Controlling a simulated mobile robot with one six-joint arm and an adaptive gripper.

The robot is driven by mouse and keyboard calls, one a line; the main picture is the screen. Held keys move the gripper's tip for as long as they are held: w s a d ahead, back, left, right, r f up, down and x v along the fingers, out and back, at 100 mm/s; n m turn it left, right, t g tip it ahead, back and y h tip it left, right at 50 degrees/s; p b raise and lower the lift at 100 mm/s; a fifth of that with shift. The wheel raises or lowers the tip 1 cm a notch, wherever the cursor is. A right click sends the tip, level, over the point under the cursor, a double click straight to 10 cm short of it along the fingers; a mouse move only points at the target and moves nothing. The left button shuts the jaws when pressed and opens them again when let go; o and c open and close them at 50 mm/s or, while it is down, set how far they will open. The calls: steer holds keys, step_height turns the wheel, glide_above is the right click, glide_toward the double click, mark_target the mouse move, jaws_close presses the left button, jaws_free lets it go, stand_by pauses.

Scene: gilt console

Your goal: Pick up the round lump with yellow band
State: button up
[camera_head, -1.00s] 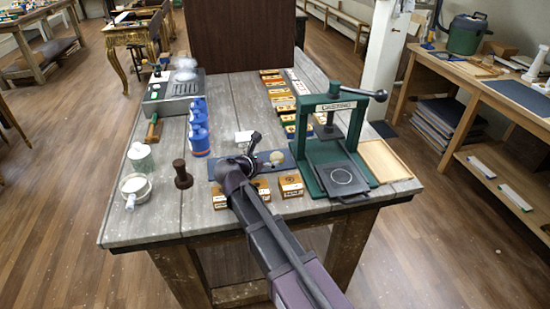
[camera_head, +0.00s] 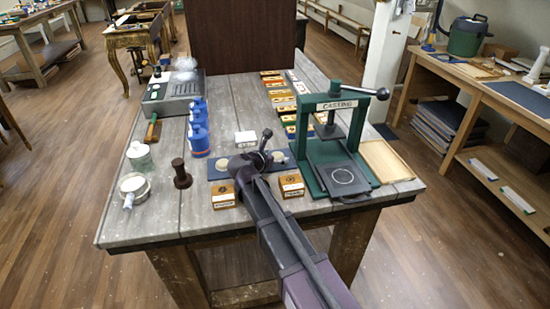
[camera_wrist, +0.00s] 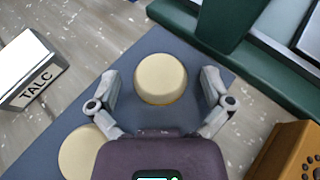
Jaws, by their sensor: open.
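Two round cream lumps lie on a blue-grey mat (camera_wrist: 125,52). In the wrist view one lump (camera_wrist: 160,76) sits between the spread fingers of my gripper (camera_wrist: 159,88), with a gap on both sides. A faint yellowish edge shows around its lower side; I cannot clearly tell whether it is a band. The other lump (camera_wrist: 80,154) lies lower left, partly hidden by my gripper's body. In the head view my gripper (camera_head: 264,153) is over the mat (camera_head: 216,174), beside the right lump (camera_head: 280,156). The left lump (camera_head: 222,163) is clear of it.
The green casting press (camera_head: 308,176) stands close right of the mat. A white TALC box (camera_head: 245,138) is behind it. Small wooden boxes (camera_head: 291,186) stand along the front. Blue bottles (camera_head: 198,140), a dark stamp (camera_head: 181,175) and jars (camera_head: 140,156) stand left.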

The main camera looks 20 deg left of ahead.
steer(key=c, duration=1.1)
steer(key=shift+o, duration=0.2)
steer(key=shift+r, duration=0.15)
step_height(320, 180, up, 3)
steer(key=p, duration=0.3)
steer(key=s+a, duration=0.1)
steer(key=a, duration=0.3)
steer(key=s+a+r+p, duration=0.1)
steer(key=a, duration=0.4)
steer(key=s+a+p, duration=0.1)
steer(key=a, duration=0.4)
steer(key=shift+a+r, duration=0.25)
steer(key=shift+r, duration=0.05)
steer(key=shift+s+a, duration=0.15)
steer(key=shift+a, duration=0.4)
